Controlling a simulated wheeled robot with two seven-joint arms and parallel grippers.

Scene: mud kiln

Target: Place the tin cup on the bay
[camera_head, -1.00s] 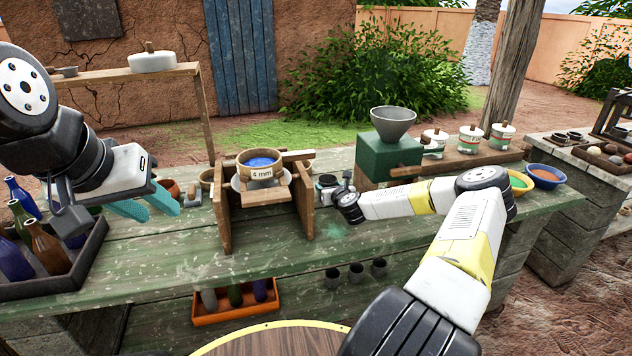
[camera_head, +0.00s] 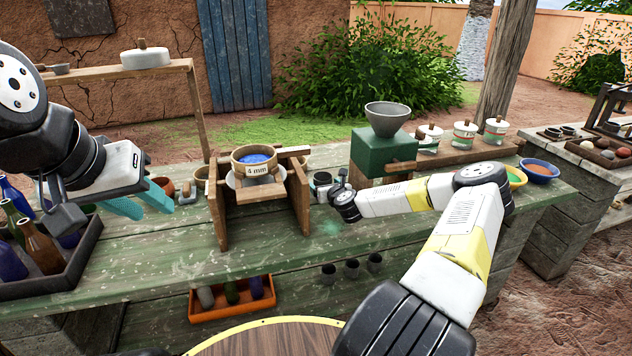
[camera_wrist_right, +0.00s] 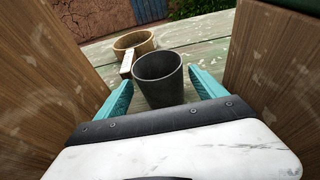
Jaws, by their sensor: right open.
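A dark grey tin cup (camera_wrist_right: 158,78) stands upright on the green worktop in the right wrist view. My right gripper (camera_wrist_right: 163,92) is open, its teal fingers on either side of the cup; I cannot tell whether they touch it. Wooden panels rise left and right of this gripper. My left gripper (camera_head: 141,203) is open and empty above the worktop, left of the stand. I cannot tell which part is the bay.
A sieve marked 4 mm (camera_head: 256,170) sits atop the stand. A wooden ring (camera_wrist_right: 133,42) lies behind the cup. A bottle crate (camera_head: 60,283) stands left; a green grinder (camera_head: 383,153) and lidded jars stand right. Small dark cups (camera_head: 351,269) show below the front edge.

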